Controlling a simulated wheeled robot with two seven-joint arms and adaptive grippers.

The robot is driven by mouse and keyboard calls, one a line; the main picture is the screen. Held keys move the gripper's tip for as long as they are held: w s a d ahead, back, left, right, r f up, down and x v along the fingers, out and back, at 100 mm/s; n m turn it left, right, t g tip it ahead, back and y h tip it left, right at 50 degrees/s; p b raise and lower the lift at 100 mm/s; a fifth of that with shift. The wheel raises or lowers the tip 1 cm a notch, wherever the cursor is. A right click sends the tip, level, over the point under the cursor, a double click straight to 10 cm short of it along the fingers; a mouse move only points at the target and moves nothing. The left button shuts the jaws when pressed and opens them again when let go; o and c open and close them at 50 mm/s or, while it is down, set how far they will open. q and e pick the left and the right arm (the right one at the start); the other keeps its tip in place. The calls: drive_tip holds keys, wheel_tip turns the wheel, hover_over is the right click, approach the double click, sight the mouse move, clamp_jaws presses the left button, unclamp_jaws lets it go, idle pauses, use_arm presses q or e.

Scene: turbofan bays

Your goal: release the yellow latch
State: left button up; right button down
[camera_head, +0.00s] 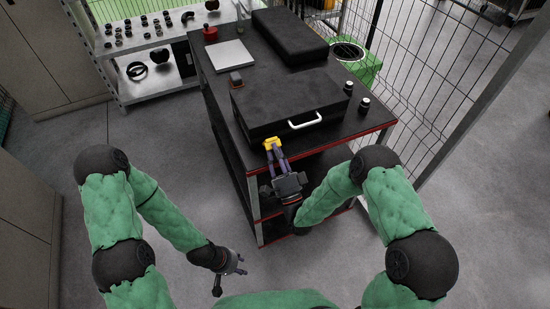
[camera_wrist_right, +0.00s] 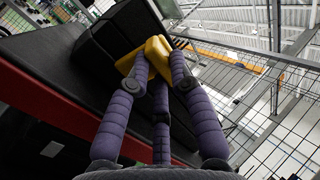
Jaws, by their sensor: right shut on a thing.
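The yellow latch (camera_head: 272,143) sits on the front face of a black case (camera_head: 290,97) on the cart top, left of the case's white handle (camera_head: 305,120). My right gripper (camera_head: 274,150) has its purple fingers closed on the latch. In the right wrist view the fingers (camera_wrist_right: 155,75) meet the yellow latch (camera_wrist_right: 150,58), partly covering it, with the dark case behind. My left gripper (camera_head: 238,265) hangs low over the floor, left of the cart and away from the latch. Its fingers look spread and empty.
The black cart (camera_head: 258,172) has red-edged shelves. On its top are a second black box (camera_head: 290,37), a silver plate (camera_head: 231,56), a red button (camera_head: 210,33) and two dark knobs. A shelf unit (camera_head: 155,85) stands back left; a wire fence (camera_head: 435,75) is at right. Floor at left is clear.

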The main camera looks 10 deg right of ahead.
drive_tip(key=shift+f+t+b, duration=0.25)
drive_tip(key=shift+t+b, duration=0.05)
drive_tip(key=shift+b, duration=1.1)
drive_tip(key=c, duration=1.1)
unclamp_jaws()
drive_tip(key=shift+s, duration=0.1)
drive_tip(key=v, duration=0.7)
drive_tip(key=shift+o, duration=0.3)
drive_tip(key=shift+s+d+f, duration=0.1)
drive_tip(key=shift+d+f, duration=0.05)
